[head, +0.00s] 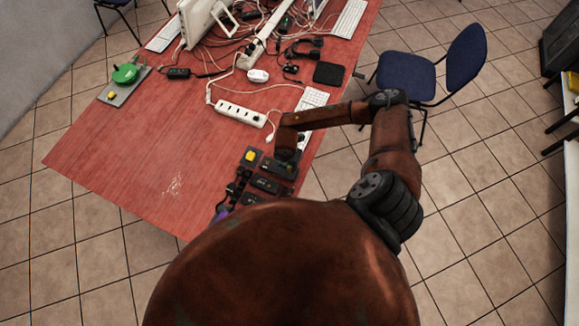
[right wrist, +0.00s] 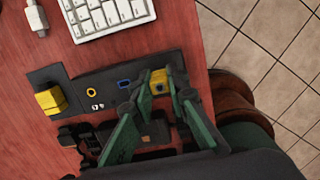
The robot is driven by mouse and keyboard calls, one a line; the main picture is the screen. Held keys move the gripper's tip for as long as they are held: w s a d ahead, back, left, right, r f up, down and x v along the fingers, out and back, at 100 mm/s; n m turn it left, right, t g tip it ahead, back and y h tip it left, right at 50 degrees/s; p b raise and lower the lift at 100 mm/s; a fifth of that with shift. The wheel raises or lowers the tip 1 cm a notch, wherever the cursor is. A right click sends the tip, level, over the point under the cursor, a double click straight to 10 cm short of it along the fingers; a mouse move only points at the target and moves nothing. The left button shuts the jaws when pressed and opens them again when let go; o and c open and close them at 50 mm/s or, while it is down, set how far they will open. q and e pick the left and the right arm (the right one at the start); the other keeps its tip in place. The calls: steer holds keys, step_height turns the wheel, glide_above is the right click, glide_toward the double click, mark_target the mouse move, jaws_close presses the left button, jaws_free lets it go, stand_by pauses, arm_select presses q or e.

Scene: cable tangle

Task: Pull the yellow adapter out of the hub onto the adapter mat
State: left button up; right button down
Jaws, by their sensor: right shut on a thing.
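A yellow adapter (right wrist: 159,79) shows between the fingertips of my right gripper (right wrist: 161,92) in the right wrist view, at the right end of the dark hub (right wrist: 108,76). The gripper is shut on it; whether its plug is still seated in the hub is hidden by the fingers. In the head view my right gripper (head: 285,153) is over the hub at the table's right edge. A second yellow block (right wrist: 50,99) sits on a dark square base at the hub's left end; it also shows in the head view (head: 250,157). I cannot make out which surface is the adapter mat. My left gripper is not in view.
Black devices (head: 265,184) lie close in front of the hub. A white keyboard (right wrist: 108,14) lies just behind it. A white power strip (head: 241,114) and tangled cables lie farther back. A grey board (head: 122,92) with a green item stands far left. The red table's left middle is clear.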

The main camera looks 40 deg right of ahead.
steer(key=shift+r, duration=0.2)
stand_by(0.5)
steer(key=shift+r+p, duration=1.3)
steer(key=shift+r, duration=0.1)
steer(key=c, duration=2.4)
jaws_free()
jaws_close()
